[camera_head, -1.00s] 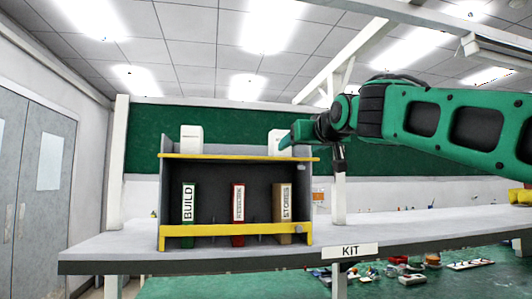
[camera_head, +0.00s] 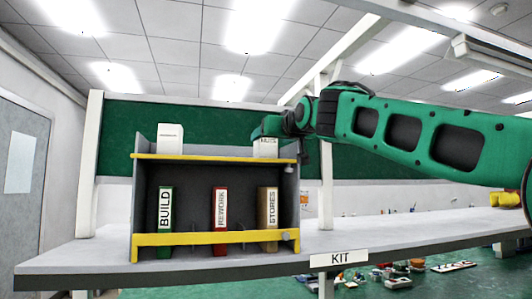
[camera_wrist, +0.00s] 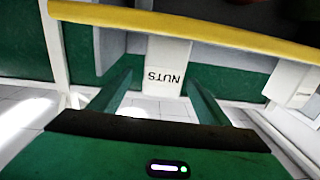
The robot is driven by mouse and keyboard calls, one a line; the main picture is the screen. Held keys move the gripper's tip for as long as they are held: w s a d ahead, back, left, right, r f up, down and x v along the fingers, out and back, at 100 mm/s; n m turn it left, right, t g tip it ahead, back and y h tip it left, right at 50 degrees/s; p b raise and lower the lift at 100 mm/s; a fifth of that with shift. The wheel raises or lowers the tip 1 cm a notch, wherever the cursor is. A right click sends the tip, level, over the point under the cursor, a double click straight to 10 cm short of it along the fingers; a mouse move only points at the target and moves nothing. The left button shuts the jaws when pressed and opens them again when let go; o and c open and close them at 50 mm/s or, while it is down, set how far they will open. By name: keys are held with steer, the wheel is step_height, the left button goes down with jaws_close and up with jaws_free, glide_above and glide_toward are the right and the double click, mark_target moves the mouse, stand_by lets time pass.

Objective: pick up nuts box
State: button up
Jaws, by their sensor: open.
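The nuts box (camera_head: 265,150) is a small white box on the top of the shelf unit, at its right end. Its upper part is partly hidden behind my gripper in the head view. In the wrist view the nuts box (camera_wrist: 166,62) shows upside down with its NUTS label towards me, between my two fingers. My gripper (camera_wrist: 160,80) is open and empty, with one finger on each side of the box in the picture. I cannot tell whether the fingertips overlap the box in depth. In the head view my gripper (camera_head: 268,130) is at the box's top.
Another white box (camera_head: 170,139) stands at the unit's top left. The grey unit has yellow front edges (camera_head: 215,157). Below stand the BUILD (camera_head: 165,208), REWORK (camera_head: 220,208) and STORES (camera_head: 267,206) binders. A KIT label (camera_head: 340,259) is on the bench edge.

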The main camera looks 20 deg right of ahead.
mark_target(265, 140)
steer(key=w, duration=0.4)
steer(key=shift+w+a, duration=0.4)
steer(key=shift+r, duration=0.1)
steer(key=c, duration=1.3)
